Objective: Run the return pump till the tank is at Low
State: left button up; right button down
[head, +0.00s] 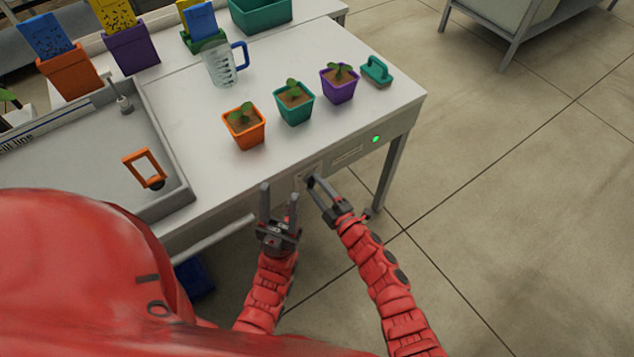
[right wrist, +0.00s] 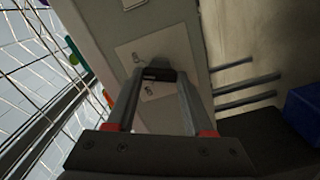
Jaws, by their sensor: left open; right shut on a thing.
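The grey tank (head: 90,170) is sunk in the bench at the left, with a line label along its far wall. I cannot make out a water level. An orange handle with a dark plug (head: 155,183) is in it. My right gripper (head: 313,182) is at the bench's front panel. In the right wrist view its fingers are shut on a small black switch (right wrist: 158,74) on a pale plate (right wrist: 130,52) with marks. The fingers hide part of the switch; its setting is unclear. My left gripper (head: 279,197) is open and empty, just left of the right one.
A green lamp (head: 376,139) glows on the front panel. Orange (head: 243,132), teal (head: 294,109) and purple (head: 340,90) plant pots, a teal-handled brush (head: 376,72) and a clear jug (head: 219,68) stand on the bench. A blue bin (right wrist: 304,108) is below.

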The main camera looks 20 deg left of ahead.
jog(key=shift+r+m+p, duration=0.15)
jog(key=shift+m+p, duration=0.55)
jog(key=shift+m, duration=0.4)
jog(key=shift+m+p, duration=0.45)
jog(key=shift+m, duration=0.35)
jog(key=shift+f, duration=0.2)
jog(key=shift+c, duration=1.4)
grip_release()
